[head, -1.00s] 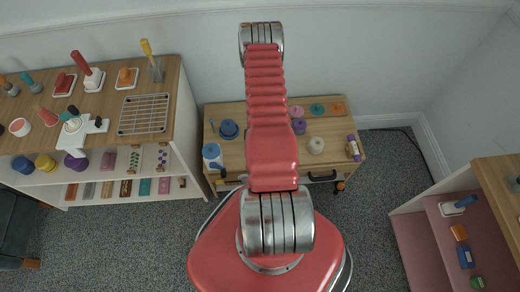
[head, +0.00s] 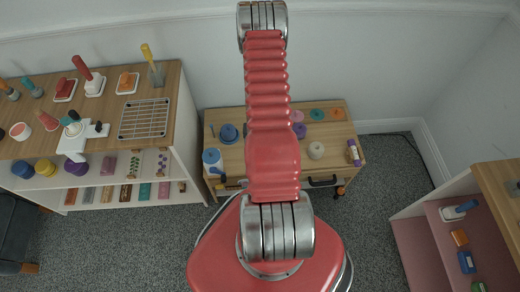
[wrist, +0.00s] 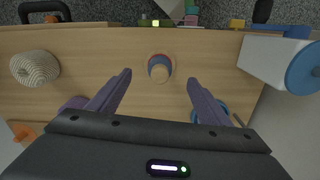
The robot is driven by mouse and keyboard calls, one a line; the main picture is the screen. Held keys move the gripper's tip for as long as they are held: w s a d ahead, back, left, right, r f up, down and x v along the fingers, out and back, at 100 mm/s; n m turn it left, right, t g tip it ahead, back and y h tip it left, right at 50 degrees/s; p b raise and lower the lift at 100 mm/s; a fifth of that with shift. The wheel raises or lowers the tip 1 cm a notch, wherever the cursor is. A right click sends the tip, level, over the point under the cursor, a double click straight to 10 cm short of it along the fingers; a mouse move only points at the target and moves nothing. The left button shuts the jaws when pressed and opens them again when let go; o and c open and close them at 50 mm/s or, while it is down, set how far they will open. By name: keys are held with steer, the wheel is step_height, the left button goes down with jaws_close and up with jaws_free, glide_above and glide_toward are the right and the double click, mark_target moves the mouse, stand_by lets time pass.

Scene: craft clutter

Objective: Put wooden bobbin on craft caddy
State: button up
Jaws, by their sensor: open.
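A small round tan piece with red and blue bands, which looks like the wooden bobbin (wrist: 160,67), stands on a light wooden top in the wrist view. My gripper (wrist: 158,78) is open, with its two purple fingers apart. The bobbin appears between the fingertips in the picture, with nothing gripped; the height gap is hard to judge. In the head view my arm hides the bobbin and gripper. I cannot clearly tell which thing is the craft caddy; the low wooden unit (head: 335,172) with a dark handle is in the head view.
A white jar with a blue end (wrist: 275,62) lies to the right in the wrist view, and a ribbed cream ball (wrist: 36,67) to the left. A shelf unit (head: 110,100) stands left in the head view, and a pink-lined shelf (head: 415,240) right. Grey carpet lies between.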

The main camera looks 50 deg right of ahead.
steer(key=shift+r, duration=2.05)
steer(key=shift+w+r, duration=0.15)
steer(key=shift+r, duration=0.1)
steer(key=w+a+r+n+t+h, duration=0.15)
steer(key=w+a+r, duration=0.35)
steer(key=r, duration=0.7)
steer(key=w+a+r+n+y, duration=0.15)
steer(key=w+a+r, duration=0.35)
steer(key=r, duration=0.8)
steer(key=w+a+r+n+t+h, duration=0.1)
steer(key=a+r+n+t, duration=0.15)
steer(key=a+r, duration=0.9)
steer(key=s+a+r+n+t+y, duration=0.1)
steer(key=s+a+r+n, duration=0.4)
steer(key=s+a+r, duration=0.8)
step_height(320, 180, up, 3)
steer(key=shift+a+f+n+t, duration=0.1)
steer(key=shift+a+n+t, duration=0.25)
steer(key=shift+a, duration=0.2)
